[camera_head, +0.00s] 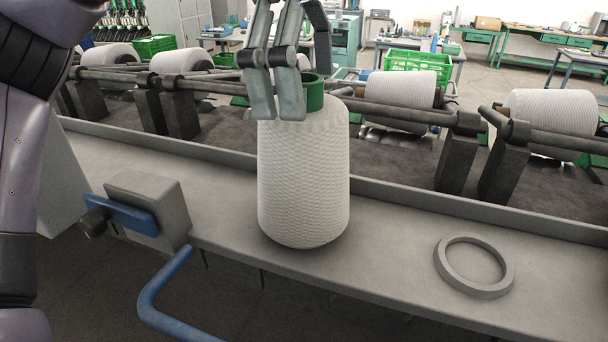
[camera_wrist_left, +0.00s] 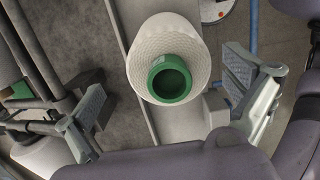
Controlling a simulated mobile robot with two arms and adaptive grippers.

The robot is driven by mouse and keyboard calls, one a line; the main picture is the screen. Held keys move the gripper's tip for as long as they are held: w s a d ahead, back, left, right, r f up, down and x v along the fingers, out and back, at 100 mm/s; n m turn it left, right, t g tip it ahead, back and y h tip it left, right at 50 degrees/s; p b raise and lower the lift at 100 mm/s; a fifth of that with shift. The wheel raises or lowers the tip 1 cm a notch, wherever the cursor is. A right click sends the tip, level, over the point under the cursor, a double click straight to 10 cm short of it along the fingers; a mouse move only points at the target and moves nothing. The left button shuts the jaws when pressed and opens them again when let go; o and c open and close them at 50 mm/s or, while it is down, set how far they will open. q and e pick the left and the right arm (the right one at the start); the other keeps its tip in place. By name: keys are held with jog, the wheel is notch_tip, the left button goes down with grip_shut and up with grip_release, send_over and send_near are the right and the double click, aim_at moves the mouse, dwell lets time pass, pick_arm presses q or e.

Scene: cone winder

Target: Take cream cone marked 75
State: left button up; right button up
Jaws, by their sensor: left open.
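A cream-white yarn cone (camera_head: 304,185) stands upright on the grey ledge of the machine, its green tube end (camera_head: 313,93) on top. No number can be read on it. In the left wrist view the cone (camera_wrist_left: 158,32) is seen from above, with the open green tube end (camera_wrist_left: 170,78) toward me. My left gripper (camera_head: 277,112) is at the height of the cone's top, with its fingers in front of and beside the tube. In the left wrist view its fingers (camera_wrist_left: 165,103) are wide apart and nothing is between them in their grip. My right gripper is out of view.
A grey ring (camera_head: 474,266) lies on the ledge at right. A grey box with a blue lever (camera_head: 135,215) and a bent blue bar (camera_head: 170,290) are at left. Behind, several white cones (camera_head: 402,90) lie on the winder's rods. Green crates and tables stand farther back.

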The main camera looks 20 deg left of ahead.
aim_at(308, 131)
pick_arm(q)
jog(key=shift+s+f, duration=0.2)
jog(key=shift+f, duration=0.2)
jog(key=f, duration=0.3)
jog(key=shift+s+d+f, duration=0.1)
jog(key=shift+s+d, duration=0.05)
jog(key=shift+s, duration=0.1)
jog(key=shift+w+f, duration=0.15)
jog(key=shift+f, duration=0.4)
jog(key=shift+d, duration=0.1)
jog(key=shift+c, duration=0.2)
jog(key=shift+s, duration=0.2)
jog(key=shift+c, duration=0.6)
jog(key=shift+w, duration=0.1)
jog(key=c, duration=0.4)
jog(key=shift+r, duration=0.1)
jog(key=c, duration=0.8)
